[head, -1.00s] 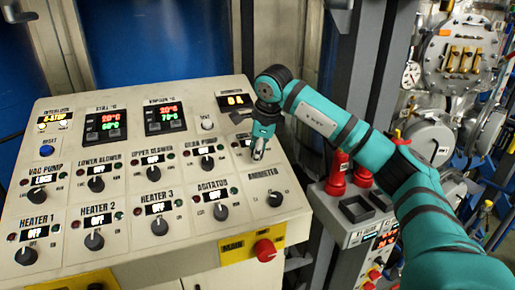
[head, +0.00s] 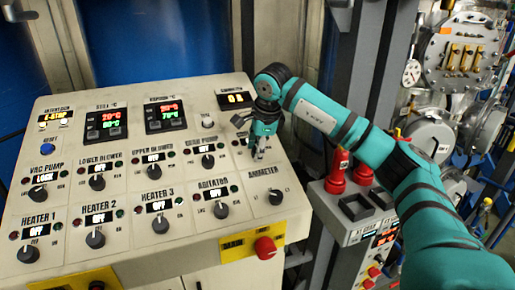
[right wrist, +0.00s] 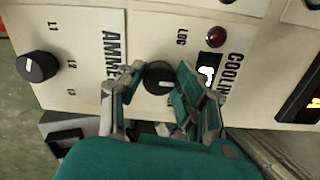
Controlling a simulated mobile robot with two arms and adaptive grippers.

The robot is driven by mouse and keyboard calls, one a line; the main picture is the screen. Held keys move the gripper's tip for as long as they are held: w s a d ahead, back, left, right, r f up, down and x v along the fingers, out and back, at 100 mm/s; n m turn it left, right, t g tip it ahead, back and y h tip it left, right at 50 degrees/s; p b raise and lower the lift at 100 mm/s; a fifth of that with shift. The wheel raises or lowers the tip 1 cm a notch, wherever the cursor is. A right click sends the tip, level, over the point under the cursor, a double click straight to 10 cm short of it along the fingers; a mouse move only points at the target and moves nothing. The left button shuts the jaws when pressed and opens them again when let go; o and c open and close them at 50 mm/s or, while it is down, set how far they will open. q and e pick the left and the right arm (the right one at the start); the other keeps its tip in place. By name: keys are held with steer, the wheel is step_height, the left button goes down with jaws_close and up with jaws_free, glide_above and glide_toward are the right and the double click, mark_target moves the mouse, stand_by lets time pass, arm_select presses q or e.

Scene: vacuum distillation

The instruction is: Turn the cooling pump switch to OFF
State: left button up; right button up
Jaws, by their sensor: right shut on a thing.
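The cooling pump switch (right wrist: 158,78) is a round black knob on the sloped beige panel. In the right wrist view it sits between the two fingers of my right gripper (right wrist: 153,92), which is shut on it. A light mark shows on the knob; I cannot tell which setting it marks. The cut-off "COOLIN" label (right wrist: 233,65) and a red lamp (right wrist: 215,37) are beside it, and a finger partly covers its display (right wrist: 209,70). In the head view my right gripper (head: 261,152) hides the knob at the panel's right side. My left gripper is not in view.
The ammeter knob (head: 275,197) is just below, and also shows in the right wrist view (right wrist: 37,66). The scrub pump knob (head: 208,161) is to the left. A red button (head: 265,248) is on the panel's front. Red-topped parts (head: 336,172) stand close on the right.

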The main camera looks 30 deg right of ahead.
steer(key=o, duration=1.1)
steer(key=shift+o, duration=0.2)
steer(key=shift+r, duration=0.1)
steer(key=v, duration=1.2)
